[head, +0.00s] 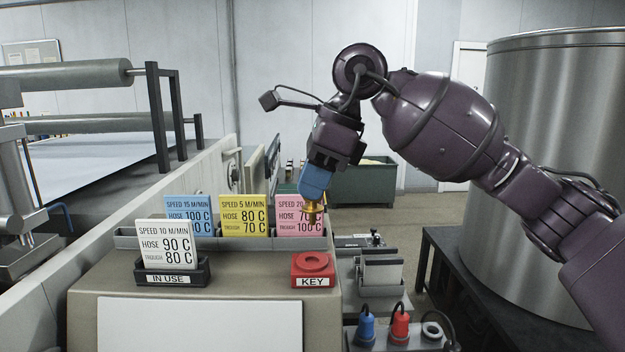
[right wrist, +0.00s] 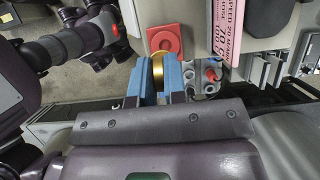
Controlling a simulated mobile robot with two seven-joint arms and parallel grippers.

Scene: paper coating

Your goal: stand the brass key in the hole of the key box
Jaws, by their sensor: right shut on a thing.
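The brass key (head: 312,209) is held in my right gripper (head: 314,194), whose blue fingers are shut on it. It hangs pointing down above the red key box (head: 313,281), with a gap between them in the head view. The key box sits at the front right of the console top, labelled KEY, with a round hole in its top. In the right wrist view, the key (right wrist: 158,70) shows between the blue fingers, and the key box (right wrist: 163,30) lies just beyond it. My left gripper is in neither view.
Behind the box, a grey rack (head: 265,243) holds blue, yellow and pink cards; the pink card (head: 290,203) is close behind the key. A white card stands in the IN USE holder (head: 173,277) at the left. Blue and red plugs (head: 400,322) stand lower right.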

